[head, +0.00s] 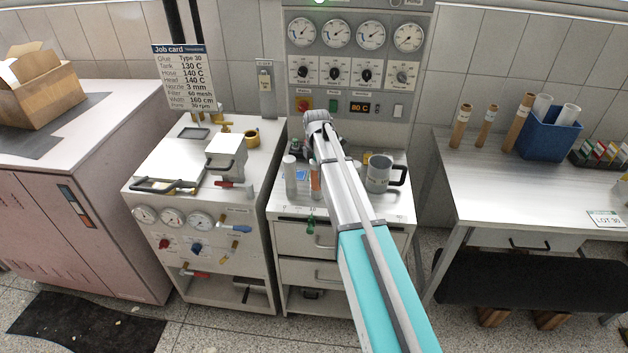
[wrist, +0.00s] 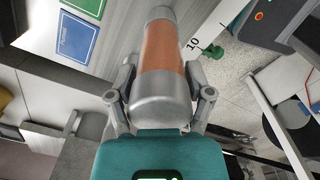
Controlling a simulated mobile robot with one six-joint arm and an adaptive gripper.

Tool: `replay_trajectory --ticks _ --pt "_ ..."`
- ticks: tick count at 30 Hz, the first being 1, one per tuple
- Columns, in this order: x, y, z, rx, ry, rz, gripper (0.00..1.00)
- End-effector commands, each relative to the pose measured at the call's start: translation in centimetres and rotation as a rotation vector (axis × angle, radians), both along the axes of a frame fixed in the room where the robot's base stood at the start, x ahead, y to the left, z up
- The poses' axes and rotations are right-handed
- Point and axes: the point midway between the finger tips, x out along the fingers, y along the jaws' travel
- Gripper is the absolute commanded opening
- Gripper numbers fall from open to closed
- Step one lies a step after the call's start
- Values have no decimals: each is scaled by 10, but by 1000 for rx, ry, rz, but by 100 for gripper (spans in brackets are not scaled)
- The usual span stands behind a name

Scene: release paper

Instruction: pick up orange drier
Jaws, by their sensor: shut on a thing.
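The orange drier (wrist: 162,60) is a cylinder with an orange band and grey ends. In the wrist view it lies lengthwise between the two fingers of my gripper (wrist: 160,98), which is shut on it. In the head view a strip of the orange drier (head: 315,180) shows just left of my arm, over the middle cabinet's top. My arm hides most of my gripper there. I cannot tell whether the drier still touches the cabinet top.
A grey bottle (head: 290,177) stands left of the drier, and a grey mug (head: 379,173) stands to the right of my arm. The gauge panel (head: 350,100) rises behind the cabinet. A glue machine (head: 205,210) is at the left, and a steel table (head: 500,185) at the right.

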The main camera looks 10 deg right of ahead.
Motion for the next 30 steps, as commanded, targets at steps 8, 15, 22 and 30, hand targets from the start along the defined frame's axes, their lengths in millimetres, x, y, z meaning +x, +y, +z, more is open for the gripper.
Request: replay_trajectory --ticks 8,15,22,30 --pt "0 0 0 0 -1 0 5" --pt "0 0 6 0 0 0 5" --pt "0 0 22 0 0 -1 5" --pt "-14 -2 50 0 0 -1 4"
